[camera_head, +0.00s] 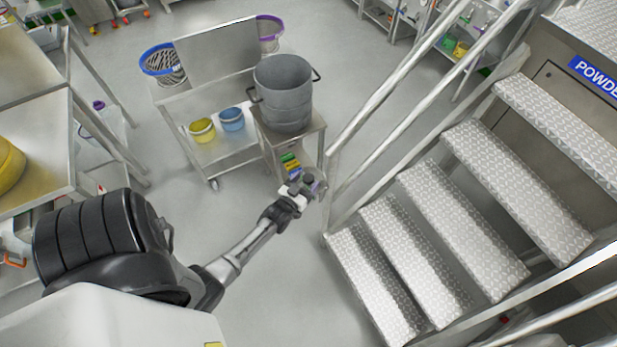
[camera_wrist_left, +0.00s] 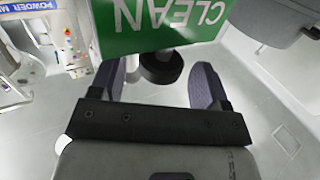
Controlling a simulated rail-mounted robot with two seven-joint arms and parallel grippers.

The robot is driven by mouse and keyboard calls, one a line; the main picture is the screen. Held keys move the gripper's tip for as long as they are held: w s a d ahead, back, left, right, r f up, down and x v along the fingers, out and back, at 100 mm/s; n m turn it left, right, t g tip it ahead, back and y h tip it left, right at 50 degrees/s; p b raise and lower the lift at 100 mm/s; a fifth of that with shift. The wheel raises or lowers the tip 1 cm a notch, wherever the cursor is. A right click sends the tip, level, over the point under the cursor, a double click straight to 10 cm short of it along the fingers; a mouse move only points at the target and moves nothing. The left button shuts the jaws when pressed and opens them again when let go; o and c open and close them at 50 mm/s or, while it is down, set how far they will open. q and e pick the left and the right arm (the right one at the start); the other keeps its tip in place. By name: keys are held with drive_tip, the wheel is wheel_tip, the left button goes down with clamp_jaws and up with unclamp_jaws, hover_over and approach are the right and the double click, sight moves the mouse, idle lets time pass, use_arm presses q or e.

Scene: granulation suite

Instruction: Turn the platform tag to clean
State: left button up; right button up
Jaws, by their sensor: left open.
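The platform tag (camera_wrist_left: 160,22) shows a green face with white CLEAN lettering, upside down in the left wrist view and cut by the top edge. A dark round knob-like piece (camera_wrist_left: 160,70) sits just below it, between my left gripper's fingers. My left gripper (camera_wrist_left: 160,85) is open, its two dark fingers spread either side of that piece, close to the tag. In the head view my left gripper (camera_head: 314,185) is beside the lower end of the stair handrail (camera_head: 375,95). I cannot make out the tag there. My right gripper is not in view.
Metal stairs (camera_head: 465,200) with handrails fill the right. A steel trolley (camera_head: 190,105) with yellow and blue tubs stands beyond the gripper, beside a grey drum (camera_head: 284,95) on a stand. A steel bench (camera_head: 50,110) is at left. Grey floor between is clear.

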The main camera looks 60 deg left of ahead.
use_arm(q)
drive_tip(key=v, duration=1.2)
idle(0.3)
drive_tip(key=shift+f, duration=0.1)
